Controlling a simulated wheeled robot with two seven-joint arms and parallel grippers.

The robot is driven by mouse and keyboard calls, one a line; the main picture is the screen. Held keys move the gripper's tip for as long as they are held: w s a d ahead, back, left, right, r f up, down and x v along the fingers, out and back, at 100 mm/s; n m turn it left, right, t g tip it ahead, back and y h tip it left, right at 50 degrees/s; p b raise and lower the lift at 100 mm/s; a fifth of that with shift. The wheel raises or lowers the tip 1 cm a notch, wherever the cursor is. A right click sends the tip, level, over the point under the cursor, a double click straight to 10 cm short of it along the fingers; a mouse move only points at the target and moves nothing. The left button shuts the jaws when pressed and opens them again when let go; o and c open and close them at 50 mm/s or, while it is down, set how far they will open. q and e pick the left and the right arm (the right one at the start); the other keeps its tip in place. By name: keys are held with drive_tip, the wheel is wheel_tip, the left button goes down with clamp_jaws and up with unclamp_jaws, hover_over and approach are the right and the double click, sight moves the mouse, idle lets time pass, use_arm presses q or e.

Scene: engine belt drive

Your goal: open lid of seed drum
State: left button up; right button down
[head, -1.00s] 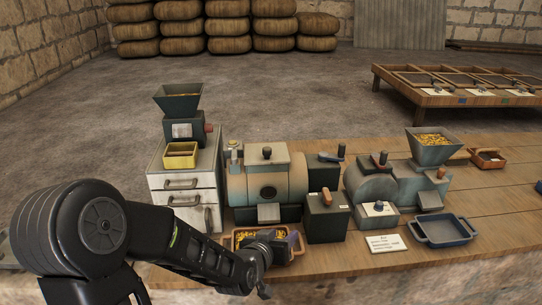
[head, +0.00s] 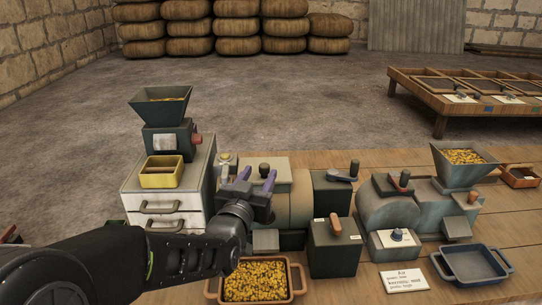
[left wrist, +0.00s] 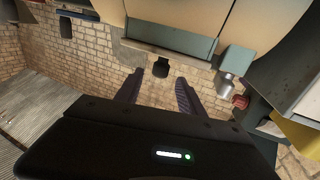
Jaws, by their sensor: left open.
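The seed drum (head: 301,200) is a tan, rounded machine on the bench, partly hidden behind my left gripper in the head view. Its lid (head: 281,168) is a flat grey-green plate on top with a dark knob (head: 264,170). The lid looks shut. In the left wrist view the lid's edge (left wrist: 170,40) and the dark knob (left wrist: 161,67) show beyond the fingers. My left gripper (head: 256,178) is open and empty, its purple fingers pointing up in front of the drum, with the knob lined up between them. I cannot tell the exact gap. My right gripper is not in view.
White drawers with a yellow box (head: 162,172) and a hopper (head: 160,105) stand left of the drum. A tray of yellow seeds (head: 255,282) lies in front. A dark box with an orange handle (head: 335,246) and a second machine with a hopper (head: 464,168) stand right.

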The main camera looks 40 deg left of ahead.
sight(266, 163)
use_arm(q)
drive_tip(key=shift+s+r, duration=0.15)
drive_tip(key=shift+s, duration=0.05)
drive_tip(key=shift+p+x, duration=0.45)
drive_tip(key=shift+x, duration=3.5)
drive_tip(key=shift+c, duration=0.4)
clamp_jaws()
